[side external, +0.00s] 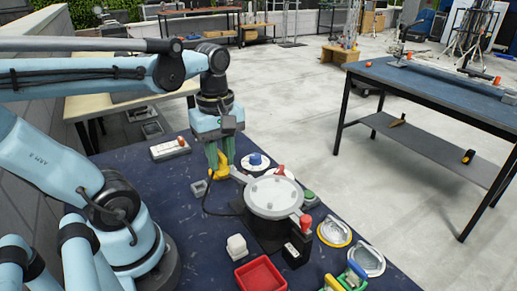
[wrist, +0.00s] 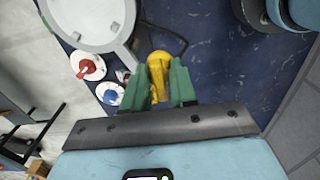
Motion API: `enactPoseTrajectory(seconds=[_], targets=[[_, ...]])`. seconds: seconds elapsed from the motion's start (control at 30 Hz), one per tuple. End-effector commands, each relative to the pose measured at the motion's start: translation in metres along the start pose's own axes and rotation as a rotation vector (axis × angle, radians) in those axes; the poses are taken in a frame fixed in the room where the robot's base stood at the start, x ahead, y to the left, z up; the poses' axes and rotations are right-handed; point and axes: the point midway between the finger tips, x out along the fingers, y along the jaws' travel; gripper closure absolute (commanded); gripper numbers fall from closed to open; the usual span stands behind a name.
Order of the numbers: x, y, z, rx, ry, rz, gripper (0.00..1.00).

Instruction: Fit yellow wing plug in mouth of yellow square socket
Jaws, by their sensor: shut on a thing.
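My gripper (side external: 219,160) points down over the far part of the blue table, with its green fingers shut on the yellow wing plug (side external: 221,174). In the wrist view the plug (wrist: 157,62) shows between and beyond the fingertips of my gripper (wrist: 160,75). The fingers hide part of the plug. I cannot make out a separate yellow square socket in either view. A small grey square block (side external: 198,189) sits on the table just left of the plug; I cannot tell whether it is the socket. The plug's lower end and any contact below it are unclear.
A large round grey plate (side external: 273,196) stands close right of my gripper. Blue (side external: 256,161) and red (side external: 281,171) knobbed pieces lie behind it. A white block (side external: 237,246), a red tray (side external: 260,274) and a yellow-rimmed disc (side external: 334,232) lie nearer the front.

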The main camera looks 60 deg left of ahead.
Motion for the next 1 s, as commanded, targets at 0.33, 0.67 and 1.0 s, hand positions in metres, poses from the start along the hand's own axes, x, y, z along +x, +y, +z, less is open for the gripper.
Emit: enactPoseTrajectory(seconds=[0.33, 0.67, 1.0], targets=[[-0.044, 0.009, -0.013, -0.006, 0.0, 0.0, 1.0], [-0.049, 0.042, -0.079, -0.009, 0.0, -0.001, 1.0], [-0.04, 0.059, -0.159, -0.006, 0.0, -0.001, 1.0]])
